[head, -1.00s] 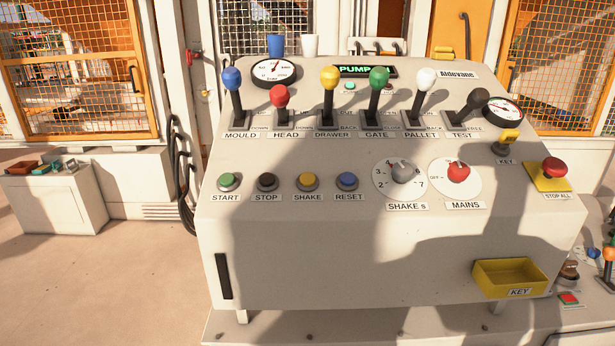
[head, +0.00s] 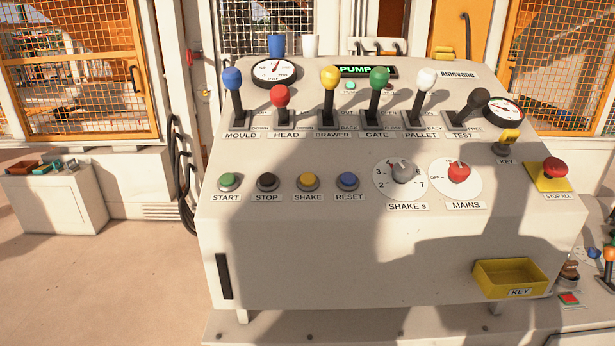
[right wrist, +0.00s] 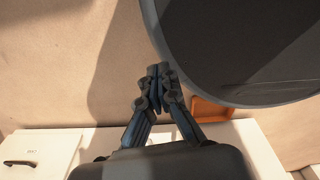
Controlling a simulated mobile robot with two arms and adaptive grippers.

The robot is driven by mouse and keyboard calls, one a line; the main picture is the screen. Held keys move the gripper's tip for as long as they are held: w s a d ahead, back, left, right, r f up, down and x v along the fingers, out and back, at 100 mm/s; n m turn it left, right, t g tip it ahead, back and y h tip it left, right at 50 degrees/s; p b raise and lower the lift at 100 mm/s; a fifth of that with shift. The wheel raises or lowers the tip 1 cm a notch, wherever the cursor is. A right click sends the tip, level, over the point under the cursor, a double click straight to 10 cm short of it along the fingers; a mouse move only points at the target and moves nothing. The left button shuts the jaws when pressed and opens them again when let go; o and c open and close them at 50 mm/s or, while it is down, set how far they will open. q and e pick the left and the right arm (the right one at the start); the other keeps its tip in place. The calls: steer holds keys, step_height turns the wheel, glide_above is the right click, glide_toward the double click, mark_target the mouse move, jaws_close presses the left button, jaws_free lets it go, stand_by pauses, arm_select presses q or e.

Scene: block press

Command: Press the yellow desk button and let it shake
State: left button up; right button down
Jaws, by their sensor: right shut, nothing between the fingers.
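The yellow button (head: 308,181) labelled SHAKE sits on the sloping desk (head: 300,225) between the black STOP button (head: 267,182) and the blue RESET button (head: 348,181). No gripper is near it in the head view. The SHAKE s dial (head: 402,171) stands to its right. My right gripper (right wrist: 158,70) shows only in the right wrist view, its fingers together with nothing between them. My left gripper is in neither view.
A row of coloured levers (head: 330,80) stands behind the buttons. The MAINS knob (head: 459,172), the red STOP ALL button (head: 555,167) and a yellow KEY tray (head: 510,278) are on the right. A large dark round thing (right wrist: 240,45) is beside my right gripper.

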stand_by(0.6)
